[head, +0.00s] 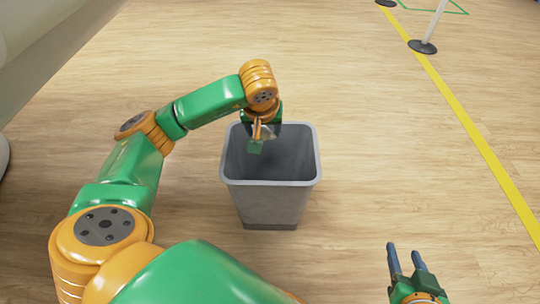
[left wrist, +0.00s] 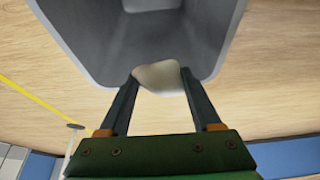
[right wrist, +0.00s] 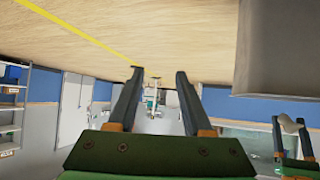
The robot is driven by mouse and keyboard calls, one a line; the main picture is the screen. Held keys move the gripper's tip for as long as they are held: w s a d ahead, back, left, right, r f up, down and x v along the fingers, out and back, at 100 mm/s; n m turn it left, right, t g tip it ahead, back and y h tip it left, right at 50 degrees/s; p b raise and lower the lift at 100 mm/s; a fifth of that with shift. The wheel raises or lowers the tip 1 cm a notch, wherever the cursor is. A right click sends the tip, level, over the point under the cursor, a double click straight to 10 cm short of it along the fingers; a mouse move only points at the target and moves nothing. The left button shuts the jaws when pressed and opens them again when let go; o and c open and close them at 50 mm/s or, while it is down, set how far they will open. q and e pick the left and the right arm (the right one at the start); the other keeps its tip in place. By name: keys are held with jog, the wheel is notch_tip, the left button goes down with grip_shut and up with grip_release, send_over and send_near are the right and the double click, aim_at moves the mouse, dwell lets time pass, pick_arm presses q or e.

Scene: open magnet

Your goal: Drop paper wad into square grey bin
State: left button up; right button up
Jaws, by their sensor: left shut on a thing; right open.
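The square grey bin (head: 270,204) stands upright on the wooden floor, its open top facing up. My left gripper (head: 256,143) is at the bin's mouth in the head view, over the rear left part of the opening. In the left wrist view, my left gripper (left wrist: 158,75) is shut on the whitish paper wad (left wrist: 158,78), with the bin (left wrist: 88,40) just beyond it. The head view does not show the wad. The right wrist view shows the wad (right wrist: 290,124) between the left fingers, near the bin (right wrist: 285,45). My right gripper (head: 404,250) is open and empty, right of the bin.
A yellow floor line (head: 472,135) runs down the right side. A post with a round dark base (head: 422,46) stands beside it. A large pale curved surface (head: 45,35) fills the upper left. The floor around the bin is clear. Shelves (right wrist: 12,105) show far off.

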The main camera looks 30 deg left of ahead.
pick_arm(q)
jog(key=shift+f, duration=0.1)
pick_arm(e)
jog(key=shift+w+a+r+t, duration=0.15)
jog(key=shift+w+r+t, duration=0.25)
jog(key=shift+r+t, duration=0.15)
pick_arm(q)
jog(key=o, duration=1.4)
jog(key=shift+p+v, duration=0.55)
jog(key=shift+v, duration=0.6)
jog(key=p+v, duration=0.1)
jog(key=v, duration=0.1)
jog(key=shift+r, duration=0.25)
jog(key=shift+p+v, duration=0.4)
jog(key=shift+v, duration=0.6)
jog(key=shift+s+r, duration=0.1)
jog(key=shift+s, duration=0.05)
pick_arm(e)
jog(key=s+d+f+g+h, duration=0.1)
jog(key=s+d+f+g, duration=0.2)
jog(key=s+f+g, duration=0.5)
jog(key=s+f, duration=0.1)
jog(key=s, duration=0.2)
jog(key=shift+s+d+f+h, duration=0.15)
jog(key=shift+s+f+h, duration=0.15)
jog(key=shift+s+f, duration=0.1)
